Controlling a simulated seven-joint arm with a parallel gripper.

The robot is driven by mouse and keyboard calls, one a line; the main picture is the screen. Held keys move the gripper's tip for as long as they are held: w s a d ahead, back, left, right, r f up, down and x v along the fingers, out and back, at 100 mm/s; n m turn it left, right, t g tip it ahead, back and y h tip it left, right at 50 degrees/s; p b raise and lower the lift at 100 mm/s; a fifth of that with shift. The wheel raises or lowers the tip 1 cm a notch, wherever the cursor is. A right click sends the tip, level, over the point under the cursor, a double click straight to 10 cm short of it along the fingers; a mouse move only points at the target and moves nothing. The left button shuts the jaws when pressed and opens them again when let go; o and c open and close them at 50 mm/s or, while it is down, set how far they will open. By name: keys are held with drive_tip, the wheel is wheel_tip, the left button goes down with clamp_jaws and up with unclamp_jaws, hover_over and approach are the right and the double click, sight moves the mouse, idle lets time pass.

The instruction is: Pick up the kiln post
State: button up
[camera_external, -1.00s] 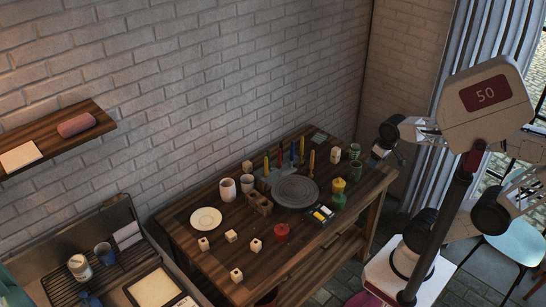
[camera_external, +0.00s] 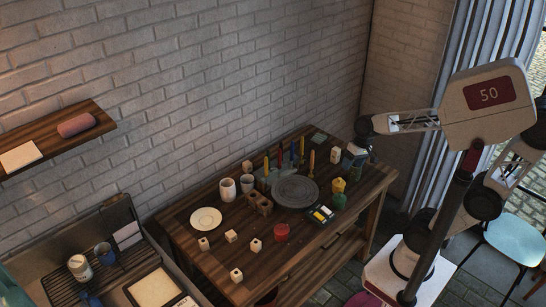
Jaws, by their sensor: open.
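Several small cream blocks with a dark mark on them look like kiln posts. One kiln post (camera_external: 335,154) stands at the far right of the table, near the back. Others stand at the front left: one block (camera_external: 203,243), another (camera_external: 231,235), a third (camera_external: 255,245) and one near the front edge (camera_external: 236,274). One more block (camera_external: 247,166) is by the wall. My gripper (camera_external: 348,168) is open over the table's right end, just right of the far block. Its fingers are small and dark here, and I cannot tell its height or any contact.
A grey round wheel (camera_external: 295,191) lies mid-table. Upright coloured tools (camera_external: 291,152) stand behind it. A green bottle (camera_external: 340,201), a yellow-topped jar (camera_external: 338,185) and a red pot (camera_external: 281,232) are close by. A white plate (camera_external: 206,218) and white cups (camera_external: 227,189) are on the left.

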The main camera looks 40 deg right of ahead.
drive_tip(key=w+a+f+m+g+y, duration=0.1)
drive_tip(key=w+a+f+m+y, duration=0.35)
drive_tip(key=w+a, duration=0.55)
drive_tip(key=w+a+f+m+g+y, duration=0.1)
drive_tip(key=w+a+f+m+y, duration=0.2)
drive_tip(key=w+a+f, duration=0.7)
drive_tip(key=m+t+y, duration=0.2)
drive_tip(key=m+y, duration=0.1)
drive_tip(key=m, duration=0.6)
approach(232, 233)
drive_tip(key=x, duration=0.2)
drive_tip(key=shift+a, duration=0.45)
drive_tip(key=shift+x, duration=1.3)
drive_tip(key=shift+a+f, duration=0.1)
drive_tip(key=shift+x, duration=2.45)
drive_tip(key=shift+f, duration=0.1)
